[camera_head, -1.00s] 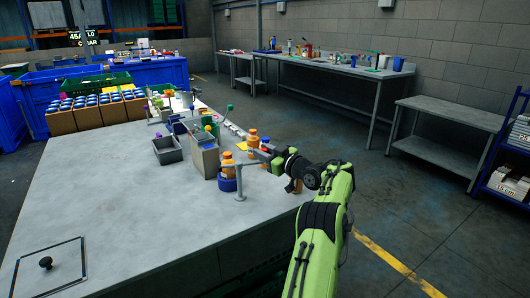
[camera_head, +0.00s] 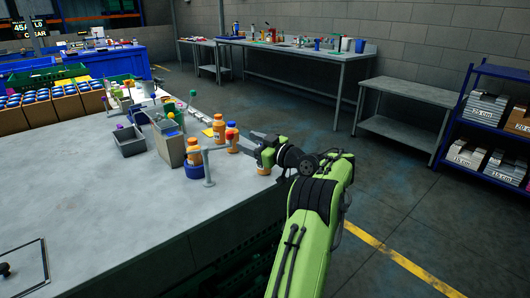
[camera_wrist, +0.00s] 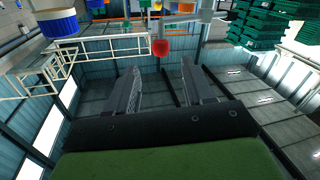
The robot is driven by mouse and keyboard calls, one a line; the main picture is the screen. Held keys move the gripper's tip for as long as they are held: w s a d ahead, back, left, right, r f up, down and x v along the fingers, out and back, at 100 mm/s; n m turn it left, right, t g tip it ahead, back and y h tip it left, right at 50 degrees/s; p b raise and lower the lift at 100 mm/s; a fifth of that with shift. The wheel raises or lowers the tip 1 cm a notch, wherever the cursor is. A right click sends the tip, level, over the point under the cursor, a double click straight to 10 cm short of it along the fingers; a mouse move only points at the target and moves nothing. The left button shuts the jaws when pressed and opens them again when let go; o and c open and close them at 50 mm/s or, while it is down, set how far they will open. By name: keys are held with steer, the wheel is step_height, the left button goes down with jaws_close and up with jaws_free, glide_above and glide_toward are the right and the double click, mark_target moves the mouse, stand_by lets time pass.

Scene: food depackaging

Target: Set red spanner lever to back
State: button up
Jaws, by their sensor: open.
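The red spanner lever shows as a red knob (camera_head: 230,134) on the arm of a grey post at the bench's right edge. In the wrist view, which looks upside down, the red knob (camera_wrist: 160,47) appears above and between the fingertips, with a thin stem. The grey post (camera_head: 209,168) stands left of my gripper (camera_head: 254,139). In the wrist view my gripper (camera_wrist: 160,72) is open, with two grey fingers apart and nothing between them. I cannot tell the exact distance from the fingers to the knob.
Orange bottles (camera_head: 219,131) stand near the post, one in a blue holder (camera_head: 193,169). A grey bin (camera_head: 130,141) and a box (camera_head: 169,145) stand farther left. The near bench top (camera_head: 110,210) is mostly clear. A shelf rack (camera_head: 488,130) stands at the right.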

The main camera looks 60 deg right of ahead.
steer(key=s+a, duration=0.1)
steer(key=s, duration=0.6)
steer(key=shift+a, duration=0.15)
steer(key=shift+w, duration=0.1)
